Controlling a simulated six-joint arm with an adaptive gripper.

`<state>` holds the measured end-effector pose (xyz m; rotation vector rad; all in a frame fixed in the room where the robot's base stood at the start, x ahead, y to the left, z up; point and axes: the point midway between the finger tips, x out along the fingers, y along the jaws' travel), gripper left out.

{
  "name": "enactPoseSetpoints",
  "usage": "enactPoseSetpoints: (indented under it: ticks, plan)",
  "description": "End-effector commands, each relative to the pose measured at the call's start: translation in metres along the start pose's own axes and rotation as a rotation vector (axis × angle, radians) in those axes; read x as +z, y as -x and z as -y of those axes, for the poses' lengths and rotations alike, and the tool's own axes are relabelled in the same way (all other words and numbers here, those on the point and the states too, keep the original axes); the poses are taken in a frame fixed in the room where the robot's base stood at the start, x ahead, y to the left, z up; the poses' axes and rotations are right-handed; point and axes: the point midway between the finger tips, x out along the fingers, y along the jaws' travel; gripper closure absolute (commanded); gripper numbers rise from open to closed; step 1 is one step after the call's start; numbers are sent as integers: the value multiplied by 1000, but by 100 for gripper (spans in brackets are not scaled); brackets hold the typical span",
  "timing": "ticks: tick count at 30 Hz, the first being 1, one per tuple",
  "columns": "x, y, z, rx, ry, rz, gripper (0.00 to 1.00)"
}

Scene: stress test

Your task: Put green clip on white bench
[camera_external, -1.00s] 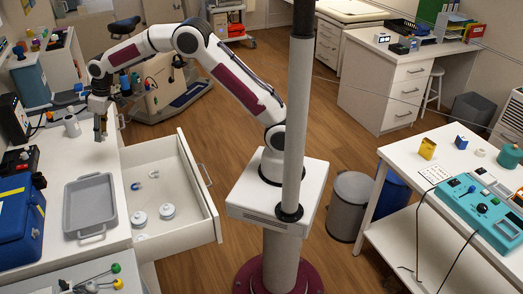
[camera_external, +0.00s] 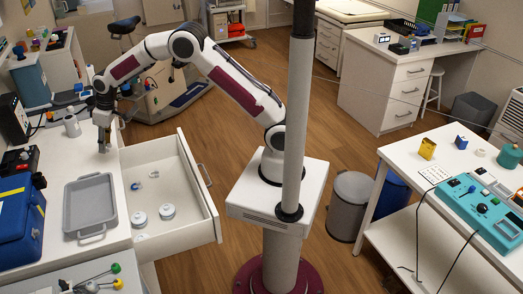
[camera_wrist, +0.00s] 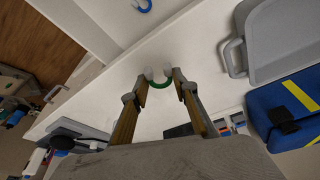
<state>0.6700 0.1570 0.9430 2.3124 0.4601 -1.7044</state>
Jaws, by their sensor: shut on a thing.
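The bench top also shows behind the clip in the wrist view (camera_wrist: 205,55). I cannot tell whether the clip touches the bench. The clip is too small to make out in the external view.
A grey tray (camera_external: 69,209) and a blue case (camera_external: 18,222) are on the bench. Bare bench top lies between tray and gripper.

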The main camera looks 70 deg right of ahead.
Motion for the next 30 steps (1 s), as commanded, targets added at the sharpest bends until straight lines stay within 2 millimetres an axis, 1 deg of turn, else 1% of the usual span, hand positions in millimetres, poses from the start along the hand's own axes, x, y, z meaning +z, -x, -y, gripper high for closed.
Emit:
enactPoseSetpoints:
  ticks: [9, 12, 28, 29, 30]
  plan:
    - [11, -34, 0, -1, 0, 3, 80]
    - [13, -41, 0, 0, 0, 1, 80]
    - [15, -47, 0, 0, 0, 2, 80]
    - [15, -47, 0, 0, 0, 2, 66]
    - [15, -47, 0, 0, 0, 1, 56]
